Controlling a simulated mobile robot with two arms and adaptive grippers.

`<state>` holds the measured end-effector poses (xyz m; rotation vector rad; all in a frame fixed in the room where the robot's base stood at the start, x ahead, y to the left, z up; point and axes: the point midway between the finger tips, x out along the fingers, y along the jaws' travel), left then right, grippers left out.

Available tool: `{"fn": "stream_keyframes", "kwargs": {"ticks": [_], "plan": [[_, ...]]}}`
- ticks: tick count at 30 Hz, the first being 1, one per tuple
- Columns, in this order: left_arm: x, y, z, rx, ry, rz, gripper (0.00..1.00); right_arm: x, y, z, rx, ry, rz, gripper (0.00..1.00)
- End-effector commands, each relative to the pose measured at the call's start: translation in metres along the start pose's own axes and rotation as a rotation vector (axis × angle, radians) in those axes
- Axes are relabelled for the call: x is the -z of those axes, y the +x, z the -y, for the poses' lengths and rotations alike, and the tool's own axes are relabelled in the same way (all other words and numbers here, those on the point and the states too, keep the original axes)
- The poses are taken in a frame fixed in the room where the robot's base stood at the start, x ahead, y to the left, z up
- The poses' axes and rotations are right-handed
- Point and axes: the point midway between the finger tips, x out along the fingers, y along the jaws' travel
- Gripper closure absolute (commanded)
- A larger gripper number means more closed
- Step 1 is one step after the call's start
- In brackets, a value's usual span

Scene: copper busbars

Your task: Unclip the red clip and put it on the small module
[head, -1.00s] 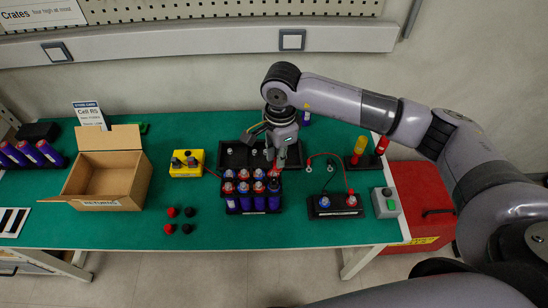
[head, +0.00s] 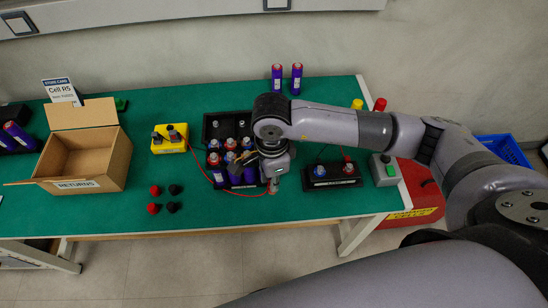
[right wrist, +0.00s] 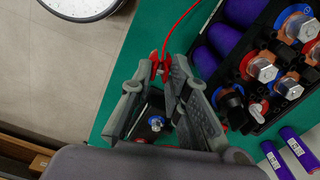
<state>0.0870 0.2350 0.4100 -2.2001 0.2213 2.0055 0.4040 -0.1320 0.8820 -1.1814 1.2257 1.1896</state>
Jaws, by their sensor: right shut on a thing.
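My right gripper (head: 272,187) is at the front right corner of the large black cell pack (head: 211,128), above the green table. In the right wrist view its fingers (right wrist: 158,72) are shut on the red clip (right wrist: 156,66), with a red lead (right wrist: 184,18) running up from it. The clip is clear of the pack's terminals there. The small module (head: 345,184) is a black block to the right of the gripper, with a blue-ringed and a red terminal. In the wrist view, part of it (right wrist: 152,108) shows between the fingers. My left gripper is out of view.
A yellow box (head: 171,146) with dark posts stands left of the pack, and the red lead loops from it along the table front. Several red and black caps (head: 154,208) lie in front. A cardboard returns box (head: 88,160) stands left; a grey button box (head: 384,170) stands right.

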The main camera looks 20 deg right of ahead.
Motion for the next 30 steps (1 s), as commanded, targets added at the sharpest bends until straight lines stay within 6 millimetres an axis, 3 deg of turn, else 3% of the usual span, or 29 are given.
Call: {"fn": "stream_keyframes", "kwargs": {"ticks": [3, 7, 14, 22, 30], "plan": [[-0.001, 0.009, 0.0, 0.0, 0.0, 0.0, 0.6, -0.006, 0.019, -0.005, -0.002, 0.133, 0.001, 1.0], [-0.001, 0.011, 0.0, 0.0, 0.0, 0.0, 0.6, -0.01, 0.029, -0.008, -0.002, 0.221, 0.0, 1.0], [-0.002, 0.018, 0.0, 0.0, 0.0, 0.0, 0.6, -0.01, 0.043, -0.009, -0.001, 0.251, -0.001, 1.0], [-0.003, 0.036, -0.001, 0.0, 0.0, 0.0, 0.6, -0.01, 0.074, -0.009, -0.002, 0.248, -0.002, 1.0], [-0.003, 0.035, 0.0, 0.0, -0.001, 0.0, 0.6, -0.01, 0.071, -0.008, 0.0, 0.247, -0.002, 1.0]]}}
